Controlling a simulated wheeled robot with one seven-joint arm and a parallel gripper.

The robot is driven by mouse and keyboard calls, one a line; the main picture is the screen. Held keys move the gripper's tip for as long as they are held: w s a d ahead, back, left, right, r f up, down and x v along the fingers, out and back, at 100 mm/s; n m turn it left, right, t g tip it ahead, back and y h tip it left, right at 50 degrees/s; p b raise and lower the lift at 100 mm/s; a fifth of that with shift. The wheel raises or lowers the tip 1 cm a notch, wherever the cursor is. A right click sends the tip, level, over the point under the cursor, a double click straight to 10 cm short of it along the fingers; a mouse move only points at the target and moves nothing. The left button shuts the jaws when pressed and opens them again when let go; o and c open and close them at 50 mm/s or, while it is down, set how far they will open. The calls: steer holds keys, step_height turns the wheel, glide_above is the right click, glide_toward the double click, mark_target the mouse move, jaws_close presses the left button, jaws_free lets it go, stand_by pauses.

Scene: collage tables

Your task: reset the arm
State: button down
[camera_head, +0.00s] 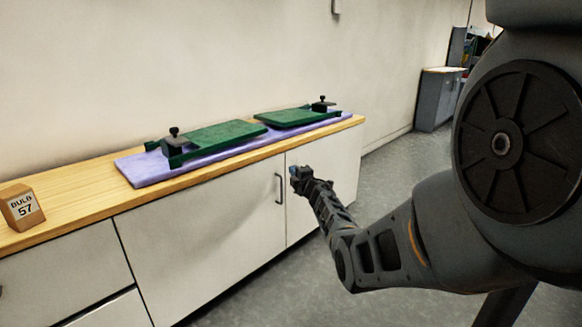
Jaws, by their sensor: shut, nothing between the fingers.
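My arm reaches in from the right of the head view. My gripper (296,178) is at its end, in front of the white cabinet doors and below the counter's front edge. The gripper is small in the picture; it is shut and holds nothing. It appears apart from the things on the counter.
A wooden counter (70,203) runs along the wall. On it, two green boards (222,135) (290,117) with black knobs rest on a purple mat (140,170). A box marked "BULB 57" (22,208) stands left. Grey floor (395,172) is clear at right.

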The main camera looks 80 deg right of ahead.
steer(key=shift+s+a+p, duration=1.65)
steer(key=shift+s+a, duration=0.45)
steer(key=shift+s, duration=0.9)
steer(key=w+a+f+m+t+y, duration=0.1)
steer(key=w+a+f, duration=0.1)
steer(key=w+a, duration=0.45)
steer(key=w+a+f+t+y, duration=0.1)
steer(key=w+a+f, duration=0.2)
steer(key=a, duration=0.6)
steer(key=w+a+f+m+t, duration=0.15)
steer(key=w+a, duration=0.25)
steer(key=a, duration=0.4)
steer(key=s+a+f+m+t+y, duration=0.15)
steer(key=a+y, duration=0.35)
steer(key=a, duration=2.4)
steer(key=s+a+r+m+y, duration=0.1)
steer(key=s+a+r+y, duration=0.2)
steer(key=s+a+r, duration=0.5)
steer(key=s+a+r+m+y, duration=0.1)
steer(key=s+a+r+y, duration=0.4)
steer(key=s+a, duration=0.55)
step_height(320, 180, up, 22)
steer(key=s+p, duration=0.2)
steer(key=p, duration=1.5)
steer(key=shift+s+r+m+p, duration=0.2)
steer(key=shift+m+p, duration=0.1)
steer(key=shift+p, duration=0.1)
